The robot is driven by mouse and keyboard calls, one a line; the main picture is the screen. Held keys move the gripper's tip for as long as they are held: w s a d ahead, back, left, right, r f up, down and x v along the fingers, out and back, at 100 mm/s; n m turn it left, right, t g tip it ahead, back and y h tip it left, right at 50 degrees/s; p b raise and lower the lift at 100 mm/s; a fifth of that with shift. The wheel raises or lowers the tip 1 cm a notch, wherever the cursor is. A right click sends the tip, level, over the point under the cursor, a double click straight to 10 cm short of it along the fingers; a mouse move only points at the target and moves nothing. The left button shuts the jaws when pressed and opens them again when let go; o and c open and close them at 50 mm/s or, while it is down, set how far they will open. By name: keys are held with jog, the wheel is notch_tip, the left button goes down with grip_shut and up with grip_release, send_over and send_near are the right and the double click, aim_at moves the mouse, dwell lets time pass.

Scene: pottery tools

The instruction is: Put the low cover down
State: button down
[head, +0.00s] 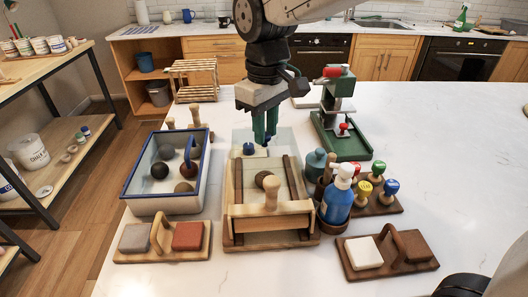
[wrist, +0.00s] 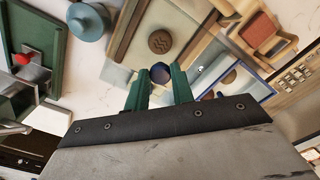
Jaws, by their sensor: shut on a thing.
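My gripper (head: 265,141) hangs over the back part of the wooden box (head: 234,195), its green fingers pointing down. It is shut on a blue knob, which shows between the fingertips in the wrist view (wrist: 160,73). The knob appears to belong to a clear, pale cover (head: 287,141), seen as a see-through sheet around the fingers. Whether the cover touches the box is hard to tell. Inside the box lies a brown round disc (head: 262,179), also in the wrist view (wrist: 160,41). A pale wooden knob (head: 271,191) stands at the box's front.
A blue-rimmed bin (head: 163,205) with dark balls stands left. A green press (head: 349,146) stands behind right. A blue pump bottle (head: 336,203) and stamps (head: 377,170) crowd the right side. Block trays (head: 165,256) (head: 392,270) lie in front.

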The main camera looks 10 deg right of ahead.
aim_at(265, 146)
jog(key=shift+f, duration=2.4)
jog(key=shift+f, duration=0.1)
jog(key=c, duration=1.2)
grip_release()
notch_tip(265, 146, up, 12)
jog(key=shift+r, duration=0.15)
jog(key=s+d+f+m, duration=0.2)
jog(key=s+d+m, duration=0.1)
jog(key=s+d, duration=0.3)
jog(key=s+d+f+m+t, duration=0.1)
jog(key=s+d+f+m, duration=0.1)
jog(key=s+d, duration=0.5)
jog(key=s+d+f+m, duration=0.3)
jog(key=s+d, duration=0.3)
jog(key=d, duration=0.1)
jog(key=shift+s+d+f+m, duration=0.2)
jog(key=shift+s+d+m, duration=0.1)
jog(key=shift+s, duration=0.05)
